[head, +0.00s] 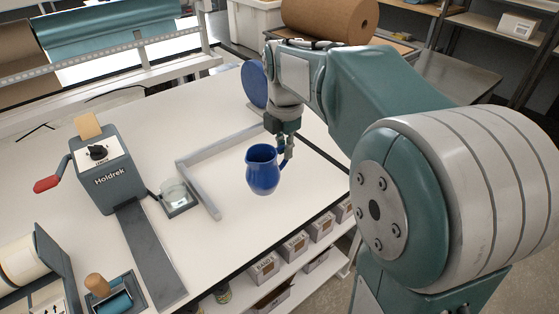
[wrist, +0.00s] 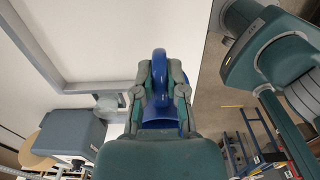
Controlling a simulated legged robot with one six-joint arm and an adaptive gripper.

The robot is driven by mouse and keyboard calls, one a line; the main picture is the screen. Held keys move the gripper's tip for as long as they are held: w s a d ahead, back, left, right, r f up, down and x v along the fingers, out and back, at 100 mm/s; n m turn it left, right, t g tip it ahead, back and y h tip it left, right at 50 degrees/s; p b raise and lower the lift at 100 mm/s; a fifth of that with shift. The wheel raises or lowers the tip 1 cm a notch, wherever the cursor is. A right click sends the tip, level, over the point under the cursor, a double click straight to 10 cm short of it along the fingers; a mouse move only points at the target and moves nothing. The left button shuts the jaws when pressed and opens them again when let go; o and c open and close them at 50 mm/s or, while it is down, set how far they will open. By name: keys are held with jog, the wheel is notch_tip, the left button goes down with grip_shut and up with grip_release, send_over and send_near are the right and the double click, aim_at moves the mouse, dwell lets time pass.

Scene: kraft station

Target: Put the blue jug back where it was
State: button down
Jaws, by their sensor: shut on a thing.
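The blue jug (head: 262,172) is upright over the white table (head: 240,235), in front of the grey angled bar (head: 198,183). My gripper (head: 287,150) is shut on the jug's handle at its right side. In the wrist view the blue handle (wrist: 159,62) shows between the two fingers of my gripper (wrist: 160,78), with part of the jug's body (wrist: 160,126) below it. The rest of the jug is hidden there by the gripper. I cannot tell whether the jug's base touches the table.
Left of the bar, a small glass (head: 174,190) stands in a grey tray, beside a Holdrek machine (head: 97,170) with a red handle. A blue disc (head: 254,84) stands behind my gripper. Bins (head: 292,246) sit below the table's front edge. White table is clear around the jug.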

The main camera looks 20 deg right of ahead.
jog(key=shift+w+d+f, duration=0.2)
jog(key=shift+w+f, duration=0.45)
jog(key=shift+f, duration=0.7)
jog(key=shift+w+d+f, duration=0.15)
jog(key=shift+w+f, duration=0.55)
jog(key=shift+f, duration=0.7)
jog(key=shift+w+d+f, duration=0.2)
jog(key=shift+w+f, duration=0.45)
jog(key=shift+f, duration=0.7)
jog(key=c, duration=0.7)
grip_release()
jog(key=shift+f, duration=0.1)
